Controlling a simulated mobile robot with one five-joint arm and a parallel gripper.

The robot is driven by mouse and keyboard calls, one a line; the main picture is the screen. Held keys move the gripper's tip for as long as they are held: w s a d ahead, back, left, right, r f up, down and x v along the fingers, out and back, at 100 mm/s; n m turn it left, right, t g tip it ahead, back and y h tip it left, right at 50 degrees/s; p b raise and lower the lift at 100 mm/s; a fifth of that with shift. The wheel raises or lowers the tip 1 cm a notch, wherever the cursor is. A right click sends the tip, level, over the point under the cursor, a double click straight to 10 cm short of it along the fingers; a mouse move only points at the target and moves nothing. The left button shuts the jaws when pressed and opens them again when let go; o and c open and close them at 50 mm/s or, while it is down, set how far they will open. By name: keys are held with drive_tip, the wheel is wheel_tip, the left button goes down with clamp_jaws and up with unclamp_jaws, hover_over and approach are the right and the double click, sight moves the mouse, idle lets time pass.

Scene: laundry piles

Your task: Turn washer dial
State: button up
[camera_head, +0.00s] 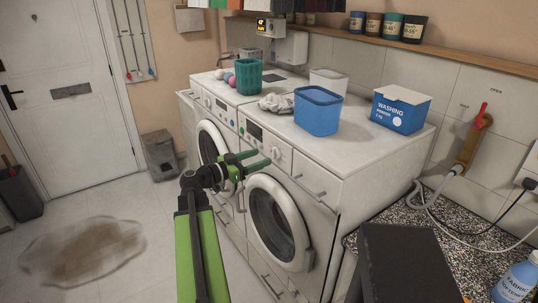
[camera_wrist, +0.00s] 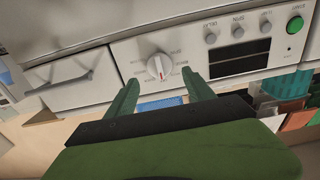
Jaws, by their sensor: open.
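The nearer white washer (camera_head: 318,172) has a round white dial (camera_head: 276,153) on its front panel, between a dark display and a drawer handle. In the wrist view the dial (camera_wrist: 159,67) shows a red mark, with tick marks around it. My gripper (camera_head: 262,158) is in front of this panel, close to the dial. In the wrist view my green gripper (camera_wrist: 163,86) is open, and the dial appears between the directions of its two fingertips, slightly beyond them. I see no contact with the dial.
A blue basket (camera_head: 318,112), a washing powder box (camera_head: 400,110) and a grey cloth (camera_head: 276,103) sit on the washer top. The panel also has a green button (camera_wrist: 295,25) and small knobs. A puddle (camera_head: 85,250) lies on the open floor at left. A speckled counter (camera_head: 440,225) stands at right.

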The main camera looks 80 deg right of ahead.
sight(274, 153)
drive_tip(key=x, duration=0.4)
drive_tip(key=shift+s+d, duration=0.3)
